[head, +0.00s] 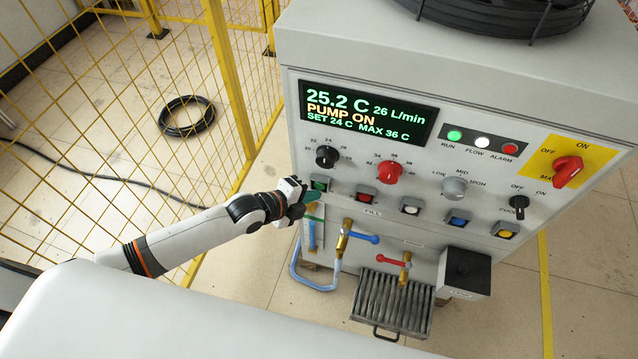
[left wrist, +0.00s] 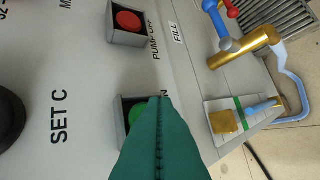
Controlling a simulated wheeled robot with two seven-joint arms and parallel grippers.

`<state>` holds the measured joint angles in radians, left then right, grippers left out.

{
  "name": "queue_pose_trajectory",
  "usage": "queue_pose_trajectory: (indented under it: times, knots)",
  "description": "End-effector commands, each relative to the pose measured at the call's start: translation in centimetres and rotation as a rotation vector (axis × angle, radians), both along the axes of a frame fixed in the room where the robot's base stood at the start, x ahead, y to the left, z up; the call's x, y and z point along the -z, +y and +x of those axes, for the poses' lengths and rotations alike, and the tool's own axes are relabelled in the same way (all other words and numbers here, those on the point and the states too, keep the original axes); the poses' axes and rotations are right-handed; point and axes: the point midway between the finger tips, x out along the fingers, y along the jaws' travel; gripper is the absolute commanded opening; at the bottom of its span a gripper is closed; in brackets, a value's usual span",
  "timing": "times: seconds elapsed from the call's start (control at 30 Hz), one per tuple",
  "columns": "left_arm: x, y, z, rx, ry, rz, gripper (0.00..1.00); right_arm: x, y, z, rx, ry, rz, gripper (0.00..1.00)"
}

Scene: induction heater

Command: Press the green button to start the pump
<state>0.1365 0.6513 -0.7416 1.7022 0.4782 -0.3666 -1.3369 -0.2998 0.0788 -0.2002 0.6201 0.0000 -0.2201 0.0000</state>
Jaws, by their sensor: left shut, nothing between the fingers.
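The green button (head: 319,184) sits in a grey housing at the left end of the button row on the machine's front panel. In the left wrist view the green button (left wrist: 136,110) is partly hidden behind my left gripper (left wrist: 162,100), whose teal fingers are closed together with nothing between them. In the head view my left gripper (head: 310,197) is at the panel, just below the green button. The fingertips overlap the button's edge in the wrist view; I cannot tell whether they touch it. The display (head: 366,110) reads "PUMP ON" and 26 L/min. My right gripper is not in view.
A red button (left wrist: 128,20) labelled PUMP OFF is beside the green one. Knobs, including a black one (head: 327,157), sit above the row. A blue-handled brass valve (head: 343,238) and a blue hose (head: 308,281) are below. A yellow mesh fence (head: 226,80) stands left.

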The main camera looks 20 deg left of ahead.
Motion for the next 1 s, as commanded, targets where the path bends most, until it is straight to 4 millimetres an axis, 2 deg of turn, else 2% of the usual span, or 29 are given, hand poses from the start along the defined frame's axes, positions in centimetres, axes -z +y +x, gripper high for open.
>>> queue_pose_trajectory:
  times: [0.27, 0.7, 1.0]
  knots:
    - [0.0, 0.0, -0.2, 0.001, 0.001, 0.0, 0.0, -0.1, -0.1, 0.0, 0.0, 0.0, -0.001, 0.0]
    - [-0.2, 0.1, -4.3, 0.0, 0.003, -0.001, 0.0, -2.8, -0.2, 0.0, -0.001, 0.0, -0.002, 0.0]
    - [0.1, 0.1, -5.1, 0.001, 0.001, 0.0, 0.0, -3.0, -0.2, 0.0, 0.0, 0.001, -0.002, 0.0]
